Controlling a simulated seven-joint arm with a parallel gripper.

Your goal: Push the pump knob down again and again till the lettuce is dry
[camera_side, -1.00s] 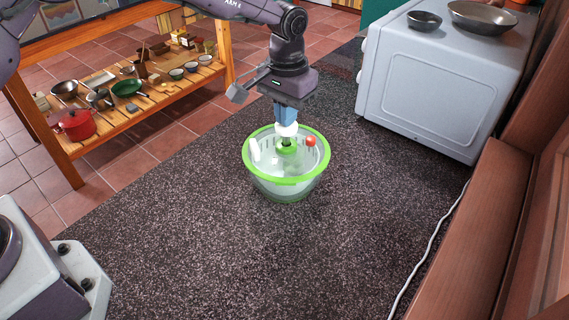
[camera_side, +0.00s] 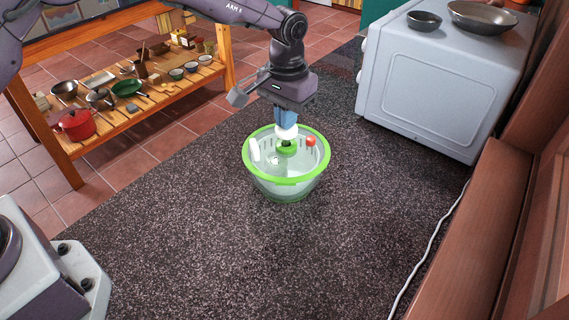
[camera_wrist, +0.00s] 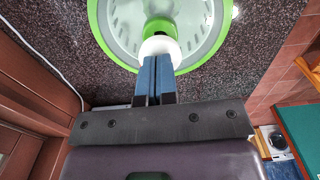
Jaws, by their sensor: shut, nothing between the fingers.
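A red button and a white piece show on the lid. My gripper (camera_side: 286,122) points down with its blue fingers shut, and its tips are at the top of the knob. In the wrist view the closed fingers (camera_wrist: 155,60) meet the white knob (camera_wrist: 160,45) and partly cover it. The lettuce cannot be clearly made out through the lid.
A wooden shelf (camera_side: 150,112) with pots and bowls stands at the left. A white stove (camera_side: 430,85) with pans is at the upper right. A white cable (camera_side: 430,250) lies along the wooden cabinet at the right. The floor around the spinner is clear.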

